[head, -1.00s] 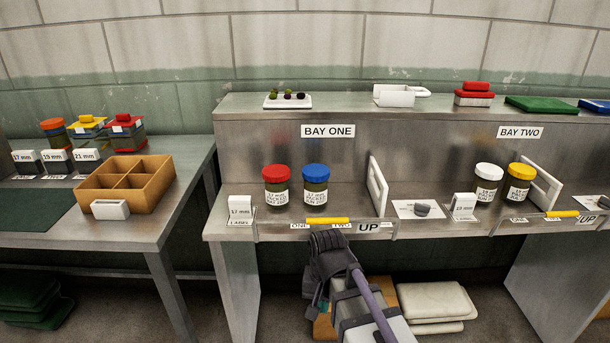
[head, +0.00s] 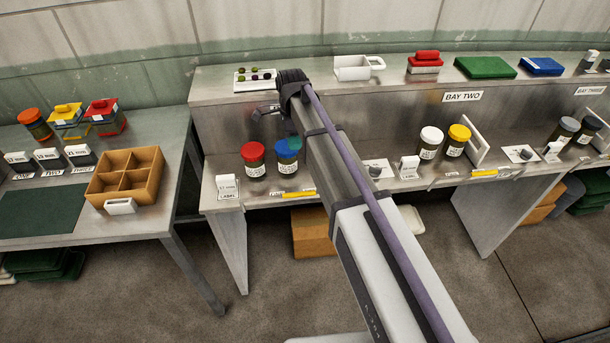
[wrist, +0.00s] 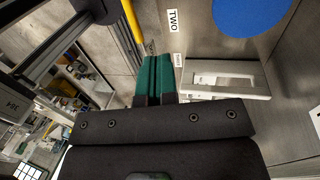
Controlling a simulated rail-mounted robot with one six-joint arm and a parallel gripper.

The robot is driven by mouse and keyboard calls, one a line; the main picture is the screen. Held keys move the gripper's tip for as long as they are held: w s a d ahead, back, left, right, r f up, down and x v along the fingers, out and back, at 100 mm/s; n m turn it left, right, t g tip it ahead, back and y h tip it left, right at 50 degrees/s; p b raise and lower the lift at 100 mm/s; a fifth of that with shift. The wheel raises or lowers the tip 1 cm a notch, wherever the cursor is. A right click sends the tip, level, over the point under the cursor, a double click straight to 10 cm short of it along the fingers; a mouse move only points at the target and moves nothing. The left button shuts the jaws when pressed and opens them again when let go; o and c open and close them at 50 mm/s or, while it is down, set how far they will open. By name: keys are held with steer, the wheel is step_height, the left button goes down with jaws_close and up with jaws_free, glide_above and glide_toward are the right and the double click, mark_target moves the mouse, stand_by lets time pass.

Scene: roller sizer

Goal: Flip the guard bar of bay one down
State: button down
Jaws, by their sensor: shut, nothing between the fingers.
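The guard bar of bay one has a yellow grip (head: 298,194) and lies along the front edge of the bay's shelf. Its right end is hidden behind my arm in the head view. The yellow grip also shows at the top of the wrist view (wrist: 132,20). My gripper (head: 294,143) is over bay one, its teal fingers overlapping the blue-lidded jar (head: 287,161) in the head view. In the wrist view the teal fingers (wrist: 153,72) are together and empty, with the yellow grip beyond their tips. Whether they touch anything I cannot tell.
A red-lidded jar (head: 253,160) stands left of the blue-lidded one. The wrist view shows the blue lid (wrist: 248,12) and a white open frame (wrist: 228,82) close to my gripper. A white tray (head: 243,88) sits on the top ledge. The brown divided box (head: 125,178) is on the left table.

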steer(key=shift+f, duration=0.15)
steer(key=b+x, duration=1)
steer(key=shift+f+b, duration=0.4)
steer(key=s, duration=0.3)
steer(key=shift+s+d+f, duration=0.1)
steer(key=shift+s+f, duration=0.15)
steer(key=shift+s, duration=0.15)
steer(key=shift+s, duration=0.15)
